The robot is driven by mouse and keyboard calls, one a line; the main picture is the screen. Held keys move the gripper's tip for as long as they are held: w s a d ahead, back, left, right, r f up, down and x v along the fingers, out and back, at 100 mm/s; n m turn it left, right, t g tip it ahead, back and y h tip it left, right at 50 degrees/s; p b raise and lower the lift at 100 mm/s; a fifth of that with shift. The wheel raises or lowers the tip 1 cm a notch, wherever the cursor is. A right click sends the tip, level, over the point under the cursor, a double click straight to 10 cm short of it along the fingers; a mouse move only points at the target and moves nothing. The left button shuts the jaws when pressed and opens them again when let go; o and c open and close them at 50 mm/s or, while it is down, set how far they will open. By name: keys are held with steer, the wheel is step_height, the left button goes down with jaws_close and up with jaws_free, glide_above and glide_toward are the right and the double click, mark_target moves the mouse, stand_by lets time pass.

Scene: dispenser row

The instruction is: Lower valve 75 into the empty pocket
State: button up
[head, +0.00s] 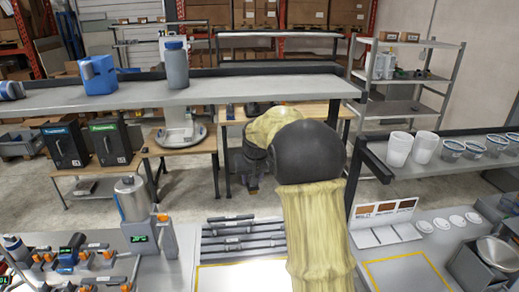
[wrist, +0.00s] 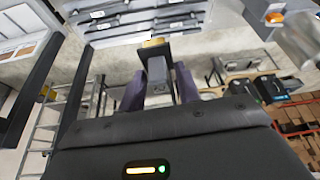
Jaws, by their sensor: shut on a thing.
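In the wrist view my gripper (wrist: 159,74) has its two purple fingers closed on a grey block-like part with a brass-coloured end, which I take to be valve 75 (wrist: 156,68). No number can be read on it. A light rack with dark rows of pockets (wrist: 140,17) lies beyond the held part, apart from it in the picture. In the head view this rack (head: 243,240) lies on the bench, partly hidden by my arm. The labels are too small to read, and I cannot tell which pocket is empty. My fingers and the valve are not clear in the head view.
A steel dispenser (head: 132,200) and several small devices (head: 70,255) stand left of the rack. White cups (head: 399,149) and a display with round discs (head: 384,222) are at the right. A raised shelf (head: 210,92) crosses behind, holding a blue jug (head: 98,74) and a grey bottle (head: 177,68).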

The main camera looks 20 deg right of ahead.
steer(key=s+a+f+b, duration=0.1)
steer(key=s+f+b, duration=0.1)
steer(key=f, duration=0.8)
steer(key=s+a+f+b, duration=0.1)
steer(key=a+f+b, duration=0.1)
steer(key=f, duration=0.9)
steer(key=shift+s+a+n, duration=0.3)
steer(key=shift+s, duration=0.1)
steer(key=s+f+b, duration=0.1)
steer(key=f, duration=0.2)
steer(key=s+a+f, duration=0.1)
steer(key=s+f, duration=0.1)
steer(key=f, duration=0.2)
steer(key=s+a+f+b, duration=0.1)
steer(key=s+f, duration=0.1)
steer(key=f, duration=0.1)
steer(key=shift+s+f+b, duration=0.2)
steer(key=shift+b, duration=0.15)
jaws_close()
steer(key=shift+n, duration=0.3)
steer(key=s+f+b, duration=0.1)
steer(key=s+f, duration=0.1)
steer(key=f, duration=0.1)
steer(key=s+a+f, duration=0.1)
steer(key=s+f, duration=0.2)
steer(key=shift+a+b, duration=0.15)
steer(key=shift+b, duration=0.2)
steer(key=shift+s+f, duration=0.15)
steer(key=shift+s, duration=0.2)
